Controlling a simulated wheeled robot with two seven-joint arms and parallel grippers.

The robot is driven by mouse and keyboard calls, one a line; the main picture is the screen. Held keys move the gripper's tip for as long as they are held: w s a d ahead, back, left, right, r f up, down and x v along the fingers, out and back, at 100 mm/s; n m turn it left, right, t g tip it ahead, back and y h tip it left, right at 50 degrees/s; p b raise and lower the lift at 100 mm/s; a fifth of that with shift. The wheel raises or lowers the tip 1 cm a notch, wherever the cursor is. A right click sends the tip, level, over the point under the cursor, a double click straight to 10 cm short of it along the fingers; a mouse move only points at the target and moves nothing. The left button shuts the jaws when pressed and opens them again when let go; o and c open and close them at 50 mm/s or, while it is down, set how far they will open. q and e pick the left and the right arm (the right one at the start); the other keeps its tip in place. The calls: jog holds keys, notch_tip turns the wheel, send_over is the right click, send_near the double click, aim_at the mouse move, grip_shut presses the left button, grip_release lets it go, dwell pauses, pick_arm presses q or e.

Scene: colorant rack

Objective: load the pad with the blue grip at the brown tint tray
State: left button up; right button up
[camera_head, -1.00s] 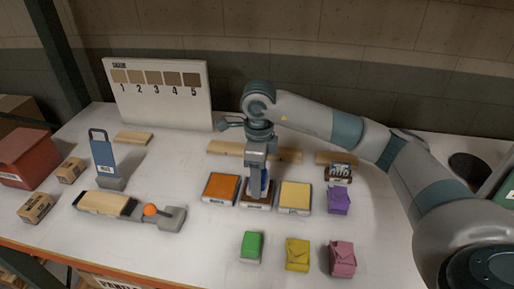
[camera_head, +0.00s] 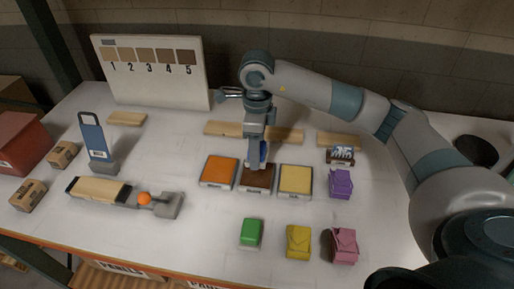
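The brown tint tray (camera_head: 257,179) sits between an orange tray (camera_head: 218,172) and a pale yellow tray (camera_head: 295,181), and its brown surface shows. My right gripper (camera_head: 255,164) points down at the tray's back part. It is shut on the pad with the blue grip (camera_head: 264,152). Only a blue part shows, behind and beside the fingers. The pad's underside is hidden, so I cannot tell whether it touches the brown surface. My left gripper is not in view.
A board with numbered swatches (camera_head: 150,75) stands at the back. A blue upright tool (camera_head: 92,137), a wooden-topped block with an orange knob (camera_head: 100,190) and cartons are at left. Green (camera_head: 251,233), yellow (camera_head: 298,241), pink (camera_head: 341,245) and purple (camera_head: 341,183) items lie right and front.

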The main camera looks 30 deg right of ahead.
aim_at(257, 174)
jog(key=shift+f+b, duration=0.85)
jog(key=shift+f, duration=1.9)
jog(key=shift+f+b, duration=0.5)
jog(key=shift+s+f+b, duration=0.15)
jog(key=shift+b, duration=0.2)
dwell(1.6)
jog(key=shift+r+p, duration=1.4)
jog(key=shift+r, duration=2.25)
